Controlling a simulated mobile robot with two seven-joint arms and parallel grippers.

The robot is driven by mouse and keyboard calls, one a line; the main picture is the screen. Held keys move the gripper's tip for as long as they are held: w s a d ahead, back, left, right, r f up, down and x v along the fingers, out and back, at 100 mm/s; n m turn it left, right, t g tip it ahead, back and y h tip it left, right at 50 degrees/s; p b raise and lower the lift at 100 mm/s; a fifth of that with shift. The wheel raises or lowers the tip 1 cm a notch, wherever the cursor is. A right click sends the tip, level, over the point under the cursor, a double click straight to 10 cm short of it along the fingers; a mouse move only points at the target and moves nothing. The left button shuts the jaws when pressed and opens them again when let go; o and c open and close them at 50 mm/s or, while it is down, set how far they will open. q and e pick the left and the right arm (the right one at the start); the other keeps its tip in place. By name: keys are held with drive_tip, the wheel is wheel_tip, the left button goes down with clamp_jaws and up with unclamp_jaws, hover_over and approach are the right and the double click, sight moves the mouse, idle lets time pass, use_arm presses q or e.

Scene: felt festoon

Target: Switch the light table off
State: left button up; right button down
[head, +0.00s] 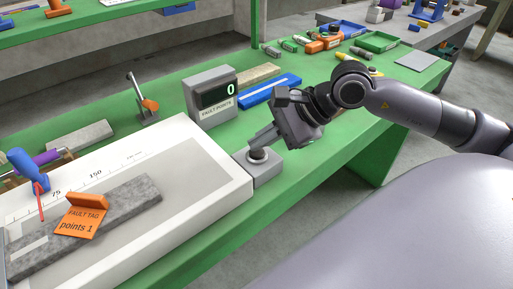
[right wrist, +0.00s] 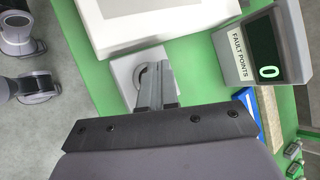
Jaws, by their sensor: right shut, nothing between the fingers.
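The light table (head: 190,215) is a broad white slab at the lower left in the head view. Its surface looks pale; I cannot tell whether it is lit. At its right corner sits a small grey switch box (head: 266,172) with a dark round knob (head: 257,153). My right gripper (head: 254,144) is shut and empty, its fingertips at the knob. In the right wrist view, the shut fingers (right wrist: 157,78) overlap the knob (right wrist: 142,74) on its pale box (right wrist: 124,68); I cannot tell whether they touch it. My left gripper is not in view.
A grey felt strip (head: 125,215) with an orange fault tag (head: 82,217) lies on the light table. A grey display (head: 210,95) reading 0 stands behind the switch box. A blue tray (head: 271,89) lies beside it. The green bench (head: 160,75) holds several small items.

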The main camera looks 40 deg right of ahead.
sight(262, 152)
wheel_tip(262, 152, up, 6)
drive_tip(key=p, duration=0.3)
drive_tip(key=shift+f, duration=0.15)
idle(0.4)
